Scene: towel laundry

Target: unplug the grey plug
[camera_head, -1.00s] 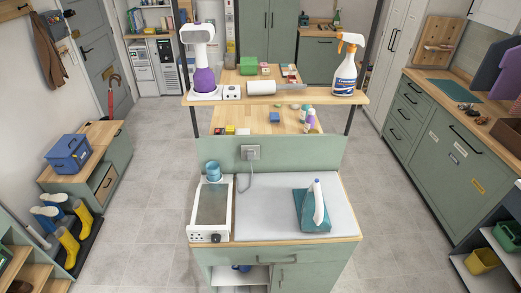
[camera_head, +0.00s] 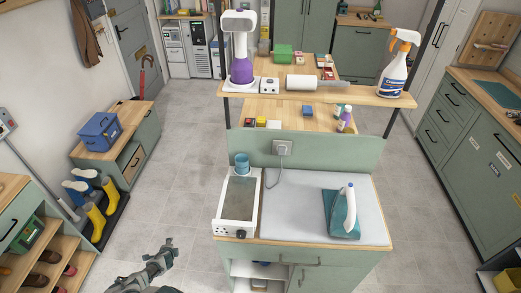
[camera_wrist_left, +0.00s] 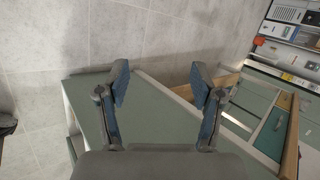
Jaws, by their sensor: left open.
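The grey plug (camera_head: 282,148) sits in a socket on the green back panel (camera_head: 330,152) of the workbench. Its grey cord (camera_head: 272,180) hangs down to the bench top. My left gripper (camera_head: 168,243) is low at the bottom of the head view, left of the bench and well away from the plug. In the left wrist view its two blue-padded fingers (camera_wrist_left: 160,85) are spread apart with nothing between them. My right gripper is in neither view.
A shelf above holds a spray bottle (camera_head: 395,70) and a purple-based device (camera_head: 241,70). The floor left of the bench is clear.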

